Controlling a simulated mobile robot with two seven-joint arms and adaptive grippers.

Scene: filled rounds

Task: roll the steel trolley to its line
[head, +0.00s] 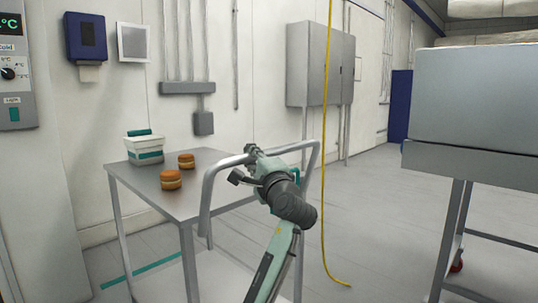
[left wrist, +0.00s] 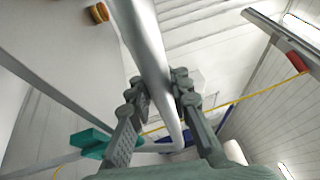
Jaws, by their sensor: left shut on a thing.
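The steel trolley (head: 170,190) stands in the left middle of the head view, with thin legs and a raised tube handle (head: 313,165) on its right end. My left gripper (head: 252,160) is shut on the top bar of the handle. In the left wrist view, its fingers (left wrist: 158,92) sit on both sides of the steel tube (left wrist: 147,45). A teal line (head: 142,271) runs on the floor, seen between the trolley's legs. My right gripper is in neither view.
Two filled rounds (head: 171,180) and a white and teal box (head: 144,147) stand on the trolley's top. A yellow hose (head: 323,130) hangs just right of the handle. A steel table (head: 475,165) bears a large grey block at right. Open floor lies between.

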